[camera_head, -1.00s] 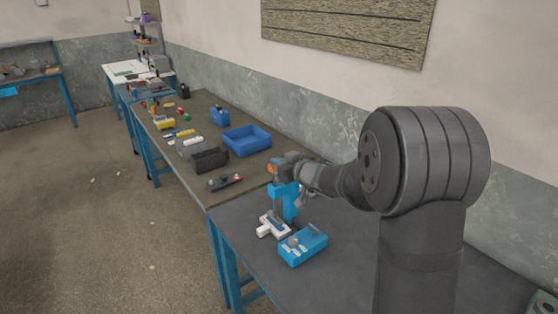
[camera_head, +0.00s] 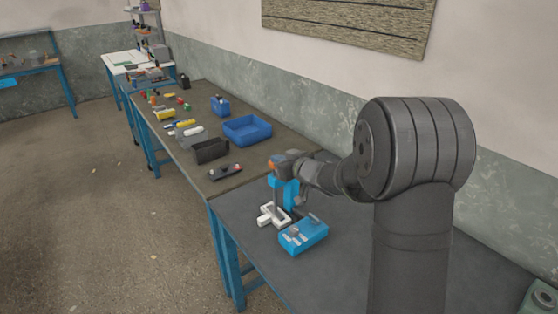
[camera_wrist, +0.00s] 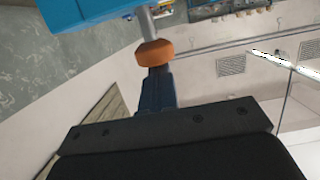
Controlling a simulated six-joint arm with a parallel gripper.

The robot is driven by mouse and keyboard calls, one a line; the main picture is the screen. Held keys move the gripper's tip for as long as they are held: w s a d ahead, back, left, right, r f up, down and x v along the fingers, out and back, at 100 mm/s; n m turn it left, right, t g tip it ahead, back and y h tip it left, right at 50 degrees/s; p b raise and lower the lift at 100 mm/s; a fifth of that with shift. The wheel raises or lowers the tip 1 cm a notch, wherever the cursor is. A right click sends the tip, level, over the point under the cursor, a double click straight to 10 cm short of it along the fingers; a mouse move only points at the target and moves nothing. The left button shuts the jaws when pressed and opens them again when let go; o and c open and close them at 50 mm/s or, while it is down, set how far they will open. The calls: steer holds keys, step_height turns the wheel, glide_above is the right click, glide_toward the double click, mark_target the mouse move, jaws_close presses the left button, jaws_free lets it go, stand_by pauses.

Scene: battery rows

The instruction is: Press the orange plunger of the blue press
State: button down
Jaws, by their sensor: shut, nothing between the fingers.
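The blue press (camera_head: 286,190) stands on the near dark table, with its orange plunger (camera_head: 271,164) at the top. In the wrist view the orange plunger (camera_wrist: 155,53) is a rounded knob on a grey metal rod that enters the blue press body (camera_wrist: 90,10). My gripper (camera_wrist: 156,72) is shut and empty, its dark fingertips right at the knob's outer face; they look to be touching it. In the head view my gripper (camera_head: 282,158) is at the top of the press, small and partly hidden. A white piece (camera_head: 271,218) lies at the press's foot.
A light blue box (camera_head: 303,236) with small parts on top sits in front of the press. The near table's right side is clear.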

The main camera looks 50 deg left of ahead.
steer(key=d+r, duration=0.6)
steer(key=d, duration=0.3)
steer(key=shift+d+r, duration=0.15)
steer(key=shift+d, duration=0.25)
steer(key=x, duration=1)
stand_by(0.7)
